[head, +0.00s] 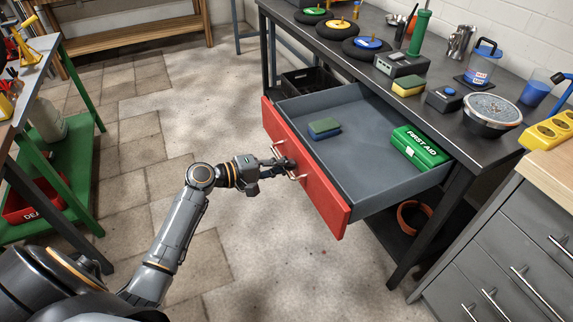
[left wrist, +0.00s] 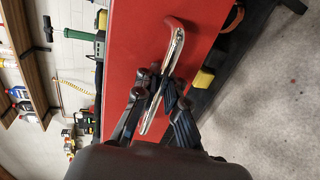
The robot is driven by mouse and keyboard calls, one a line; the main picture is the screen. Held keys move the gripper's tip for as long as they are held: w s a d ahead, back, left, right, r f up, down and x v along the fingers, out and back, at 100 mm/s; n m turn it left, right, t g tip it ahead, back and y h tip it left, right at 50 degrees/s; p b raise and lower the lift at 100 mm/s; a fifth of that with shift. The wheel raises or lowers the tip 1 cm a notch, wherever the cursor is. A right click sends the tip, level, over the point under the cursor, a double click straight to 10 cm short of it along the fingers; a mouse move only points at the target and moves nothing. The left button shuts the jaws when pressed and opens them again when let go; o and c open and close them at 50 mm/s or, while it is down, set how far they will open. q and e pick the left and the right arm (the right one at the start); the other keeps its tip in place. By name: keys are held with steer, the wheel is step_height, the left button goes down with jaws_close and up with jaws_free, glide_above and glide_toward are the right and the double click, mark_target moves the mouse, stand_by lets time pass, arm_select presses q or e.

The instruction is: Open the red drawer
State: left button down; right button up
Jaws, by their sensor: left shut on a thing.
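The red drawer (head: 325,195) is pulled well out from under the dark workbench, with its grey inside showing. Inside it lie a green first aid box (head: 420,148) at the right and a green and blue sponge-like block (head: 324,128) at the left. My left gripper (head: 288,168) is at the front of the drawer, shut on the metal drawer handle (head: 300,176). In the left wrist view the fingers (left wrist: 158,92) close around the handle (left wrist: 173,50) against the red front (left wrist: 130,30). My right gripper is not in view.
The workbench top (head: 440,100) carries weight plates, a grey device, a sponge and a round dial gauge (head: 493,110). A grey cabinet (head: 500,250) stands at the right and a green-legged table (head: 75,120) at the left. The floor between is clear.

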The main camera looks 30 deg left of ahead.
arm_select(q)
steer(key=c, duration=1.7)
jaws_free()
steer(key=shift+r, duration=0.1)
steer(key=shift+a, duration=0.1)
steer(key=v, duration=1.2)
